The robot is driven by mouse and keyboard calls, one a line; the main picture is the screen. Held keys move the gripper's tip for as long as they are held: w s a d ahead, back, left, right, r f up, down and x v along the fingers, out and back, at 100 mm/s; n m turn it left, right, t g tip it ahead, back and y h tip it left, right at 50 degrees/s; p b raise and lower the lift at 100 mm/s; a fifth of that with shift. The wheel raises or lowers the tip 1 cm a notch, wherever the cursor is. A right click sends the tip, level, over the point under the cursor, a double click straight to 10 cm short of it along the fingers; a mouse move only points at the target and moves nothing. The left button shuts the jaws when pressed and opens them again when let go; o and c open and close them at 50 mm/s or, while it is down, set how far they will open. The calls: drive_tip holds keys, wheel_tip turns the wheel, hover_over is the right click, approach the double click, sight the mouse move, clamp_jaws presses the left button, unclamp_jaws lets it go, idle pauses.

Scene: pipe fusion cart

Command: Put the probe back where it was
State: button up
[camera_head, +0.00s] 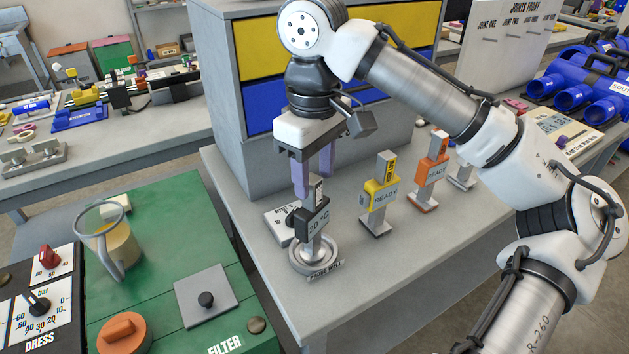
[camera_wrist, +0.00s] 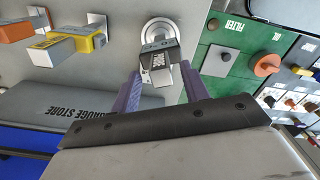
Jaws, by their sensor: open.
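The probe (camera_head: 312,222) has a dark head with a "20 °C" readout and a grey upper grip. It stands upright with its lower end in the round metal probe well (camera_head: 302,266), labelled "PROBE WELL". My gripper (camera_head: 312,182) is open just above the probe's head, its two purple fingers pointing down. In the wrist view my gripper (camera_wrist: 160,76) has its fingertips on either side of the probe's grip (camera_wrist: 158,75), with visible gaps. The well's ring (camera_wrist: 160,25) shows behind the probe there.
A yellow "READY" gauge (camera_head: 380,195) and an orange one (camera_head: 431,172) stand to the right. The grey cabinet (camera_head: 222,110) rises behind; the green filter unit (camera_head: 165,240) is at left.

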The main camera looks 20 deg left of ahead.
wheel_tip(320, 180, up, 10)
drive_tip(key=shift+f+p, duration=0.15)
drive_tip(key=shift+p, duration=0.25)
idle(0.3)
